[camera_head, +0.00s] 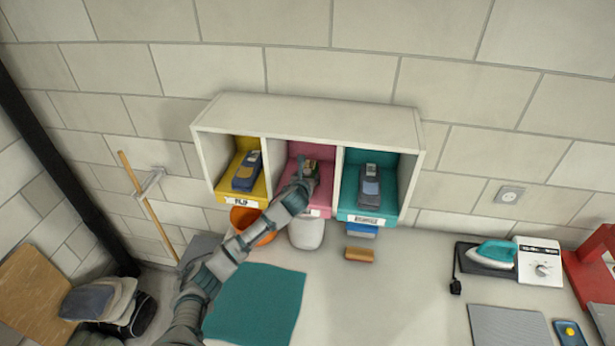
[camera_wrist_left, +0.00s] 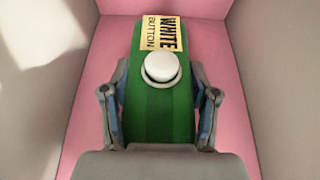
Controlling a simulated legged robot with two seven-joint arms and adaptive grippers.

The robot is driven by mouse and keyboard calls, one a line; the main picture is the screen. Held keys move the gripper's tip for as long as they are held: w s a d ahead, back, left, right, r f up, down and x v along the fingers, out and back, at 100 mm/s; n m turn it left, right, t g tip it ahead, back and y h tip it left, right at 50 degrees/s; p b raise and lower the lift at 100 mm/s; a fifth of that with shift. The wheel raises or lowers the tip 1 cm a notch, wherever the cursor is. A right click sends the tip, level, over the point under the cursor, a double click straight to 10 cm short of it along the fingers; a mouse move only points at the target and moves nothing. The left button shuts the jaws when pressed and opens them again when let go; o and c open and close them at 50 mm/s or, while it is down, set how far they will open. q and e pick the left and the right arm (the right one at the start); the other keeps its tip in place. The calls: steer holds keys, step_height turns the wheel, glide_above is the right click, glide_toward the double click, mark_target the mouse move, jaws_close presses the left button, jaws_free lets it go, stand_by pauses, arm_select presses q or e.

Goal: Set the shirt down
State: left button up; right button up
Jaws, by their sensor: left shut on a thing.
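My left gripper (camera_head: 306,180) reaches into the pink middle compartment of the wall shelf (camera_head: 310,105). In the left wrist view its two fingers (camera_wrist_left: 160,115) are shut on the sides of a green object (camera_wrist_left: 160,108) with a white round button and a yellow label reading "WHITE BUTTON". Whether this object touches the compartment floor I cannot tell. No thing in view is clearly a shirt. A flat teal cloth (camera_head: 254,303) lies on the table, and a pile of folded cloth-like items (camera_head: 98,299) sits at the lower left. My right gripper is not in view.
The yellow compartment (camera_head: 225,190) and the teal one (camera_head: 404,185) each hold a dark device. An orange bowl (camera_head: 252,224), a white container (camera_head: 307,234) and a brown block (camera_head: 359,254) stand below the shelf. An iron (camera_head: 492,253) is at the right. The table's middle is clear.

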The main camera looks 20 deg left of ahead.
arm_select(q)
steer(key=shift+w+a+f, duration=0.15)
steer(key=shift+w, duration=0.05)
steer(key=shift+a+f, duration=0.1)
steer(key=shift+a, duration=0.05)
steer(key=o, duration=1.3)
steer(key=shift+d, duration=0.25)
steer(key=shift+o, duration=0.2)
steer(key=shift+d, duration=0.4)
steer(key=shift+s+r, duration=0.25)
steer(key=v, duration=0.3)
steer(key=b+v, duration=0.1)
steer(key=v, duration=0.3)
steer(key=b+v, duration=0.1)
steer(key=v, duration=0.2)
steer(key=shift+s+a, duration=0.2)
steer(key=shift+s, duration=0.05)
steer(key=shift+s+d+r, duration=0.3)
steer(key=shift+s, duration=0.1)
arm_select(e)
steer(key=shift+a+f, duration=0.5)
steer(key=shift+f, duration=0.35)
arm_select(q)
steer(key=shift+a, duration=0.15)
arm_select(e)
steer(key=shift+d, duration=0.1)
